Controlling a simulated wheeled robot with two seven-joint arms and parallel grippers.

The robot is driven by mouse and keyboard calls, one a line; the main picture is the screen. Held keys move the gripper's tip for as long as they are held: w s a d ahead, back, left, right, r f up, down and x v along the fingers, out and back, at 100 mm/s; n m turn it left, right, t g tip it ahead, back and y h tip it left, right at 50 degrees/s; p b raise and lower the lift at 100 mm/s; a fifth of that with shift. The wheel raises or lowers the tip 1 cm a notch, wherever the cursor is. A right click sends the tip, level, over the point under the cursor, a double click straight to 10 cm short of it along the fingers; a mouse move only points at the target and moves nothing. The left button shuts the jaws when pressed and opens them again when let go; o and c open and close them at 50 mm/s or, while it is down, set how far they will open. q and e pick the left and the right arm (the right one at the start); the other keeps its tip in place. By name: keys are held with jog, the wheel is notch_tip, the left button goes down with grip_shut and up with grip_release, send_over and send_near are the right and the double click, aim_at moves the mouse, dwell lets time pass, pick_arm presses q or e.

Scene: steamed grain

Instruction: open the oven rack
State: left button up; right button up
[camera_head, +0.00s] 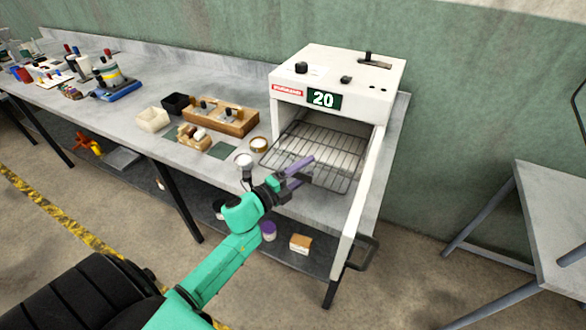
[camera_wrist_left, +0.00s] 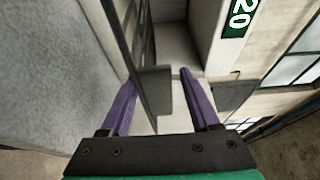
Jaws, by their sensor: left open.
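The oven (camera_head: 338,70) is a white box with a "20" display, standing on the bench's right end. Its front is open, and a white door panel with a dark handle (camera_head: 362,252) stands out on the right side. The wire oven rack (camera_head: 310,140) lies level and sticks partly out of the front. My left gripper (camera_head: 300,172), with purple fingers, is open at the rack's front edge. In the left wrist view the open fingers (camera_wrist_left: 158,98) have a dark flat tab (camera_wrist_left: 155,88) between them, beside the rack's wires (camera_wrist_left: 122,45). Contact cannot be told. My right gripper is out of view.
A lower shelf holds a few small items. Another table (camera_head: 555,215) stands at the right, with clear floor between.

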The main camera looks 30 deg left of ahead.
pick_arm(q)
jog(key=b+v, duration=0.3)
jog(key=v, duration=1.1)
jog(key=shift+s, duration=0.3)
jog(key=shift+a+r, duration=0.1)
jog(key=s+a+f+n+g+y, duration=0.2)
jog(key=f+n, duration=0.2)
jog(key=f, duration=0.7)
jog(key=s+a+f+n+g+y, duration=0.15)
jog(key=f+n, duration=0.35)
jog(key=f, duration=0.5)
jog(key=s+a+f+n+g+y, duration=0.2)
jog(key=f+n+g+y, duration=0.15)
jog(key=f, duration=0.75)
jog(key=s+d+f+n+g, duration=0.3)
jog(key=s+d+f+g, duration=0.1)
jog(key=s+f, duration=0.5)
jog(key=s+d+f+n+g+h, duration=0.1)
jog(key=s+d+f+n+g, duration=0.2)
jog(key=s+f, duration=0.7)
jog(key=s+n+g, duration=0.1)
jog(key=s+g, duration=0.1)
jog(key=s, duration=0.1)
jog(key=shift+s+d+f, duration=0.25)
jog(key=shift+s+d, duration=0.1)
jog(key=shift+s, duration=0.05)
